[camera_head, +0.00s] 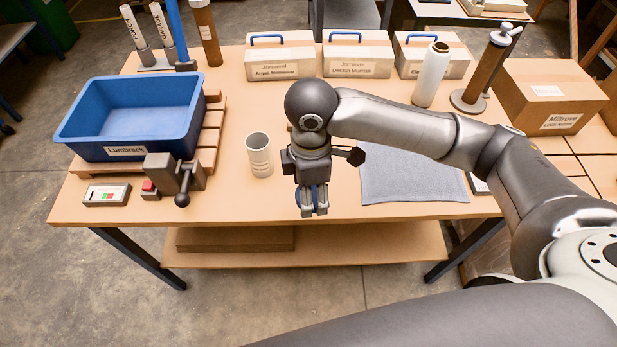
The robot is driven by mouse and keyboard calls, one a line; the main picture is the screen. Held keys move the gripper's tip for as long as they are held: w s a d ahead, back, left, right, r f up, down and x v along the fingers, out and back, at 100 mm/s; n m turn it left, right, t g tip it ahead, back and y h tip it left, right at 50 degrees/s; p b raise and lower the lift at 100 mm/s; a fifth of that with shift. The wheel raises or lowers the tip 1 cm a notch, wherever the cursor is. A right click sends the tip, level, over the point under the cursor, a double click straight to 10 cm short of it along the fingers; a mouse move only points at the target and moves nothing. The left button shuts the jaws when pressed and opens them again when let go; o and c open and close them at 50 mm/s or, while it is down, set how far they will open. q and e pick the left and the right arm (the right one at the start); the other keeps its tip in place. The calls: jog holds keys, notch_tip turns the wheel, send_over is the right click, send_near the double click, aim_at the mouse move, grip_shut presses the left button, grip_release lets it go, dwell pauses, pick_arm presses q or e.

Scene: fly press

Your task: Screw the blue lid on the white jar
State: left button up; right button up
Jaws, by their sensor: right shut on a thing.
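The white jar (259,160) stands upright on the wooden table, with its round open mouth facing up and no lid on it. My right gripper (314,209) points down near the table's front edge, to the right of the jar and apart from it. It is shut on the blue lid (300,198). Only a blue edge of the lid shows at the left of the fingers; the rest is hidden behind them. My left gripper is not in view.
A grey mat (410,184) lies to the right. Labelled boxes (357,65), a white roll (430,76) and a brown box (548,96) stand farther back.

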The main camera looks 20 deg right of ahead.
jog(key=shift+s+a+r, duration=0.15)
jog(key=shift+s+r, duration=0.1)
jog(key=shift+s, duration=0.25)
jog(key=shift+s+a+r, duration=0.1)
jog(key=shift+s+r, duration=0.1)
jog(key=shift+s, duration=0.3)
jog(key=shift+s+r, duration=0.25)
jog(key=shift+s+a+r+p, duration=0.1)
jog(key=shift+s+r+p, duration=0.05)
jog(key=shift+r+p, duration=0.15)
notch_tip(320, 180, up, 6)
jog(key=p, duration=0.8)
jog(key=shift+r, duration=0.2)
jog(key=shift+f, duration=0.1)
